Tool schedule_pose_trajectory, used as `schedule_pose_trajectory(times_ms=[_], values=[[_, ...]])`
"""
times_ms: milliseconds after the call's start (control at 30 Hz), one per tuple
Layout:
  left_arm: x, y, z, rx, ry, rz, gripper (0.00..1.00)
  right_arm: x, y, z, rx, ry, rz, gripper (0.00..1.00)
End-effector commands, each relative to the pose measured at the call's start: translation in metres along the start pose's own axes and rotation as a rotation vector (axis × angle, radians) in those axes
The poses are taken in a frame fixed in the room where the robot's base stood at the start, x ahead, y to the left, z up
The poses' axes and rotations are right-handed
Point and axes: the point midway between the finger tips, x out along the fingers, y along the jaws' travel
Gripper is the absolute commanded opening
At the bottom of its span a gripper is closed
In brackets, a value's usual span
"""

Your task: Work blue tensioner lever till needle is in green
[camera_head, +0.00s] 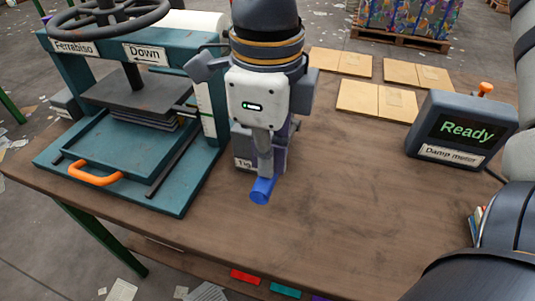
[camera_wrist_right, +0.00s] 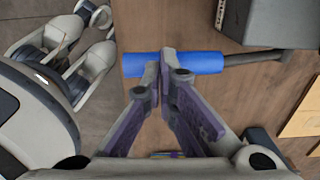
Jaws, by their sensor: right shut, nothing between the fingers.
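The blue tensioner lever (camera_head: 262,190) sticks out toward me from the grey tensioner box (camera_head: 244,160), whose label is partly covered. My right gripper (camera_head: 265,172) comes down from above in front of the box, with its fingertips at the lever. In the right wrist view the blue lever (camera_wrist_right: 205,63) runs across behind the fingertips (camera_wrist_right: 162,70). The fingers are shut with nothing between them; I cannot tell whether they touch the lever. No needle or green zone is visible.
A teal press (camera_head: 190,150) with an orange handle (camera_head: 95,174) stands on the bench left of the tensioner. A damp meter (camera_head: 462,130) reading "Ready" stands at the right. Light flat boards (camera_head: 376,100) lie at the back. The bench (camera_head: 340,210) is clear at front right.

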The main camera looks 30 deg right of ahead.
Motion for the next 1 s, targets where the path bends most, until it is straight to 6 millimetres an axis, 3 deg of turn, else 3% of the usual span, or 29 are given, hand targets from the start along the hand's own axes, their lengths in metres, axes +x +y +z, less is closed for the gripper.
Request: schedule_pose_trajectory(times_ms=[1000], values=[[0.000, 0.000, 0.000, 0.000, -0.001, 0.000, 0.00, 0.026, 0.000, -0.001, 0.000, 0.003, 0.000, 0.00]])
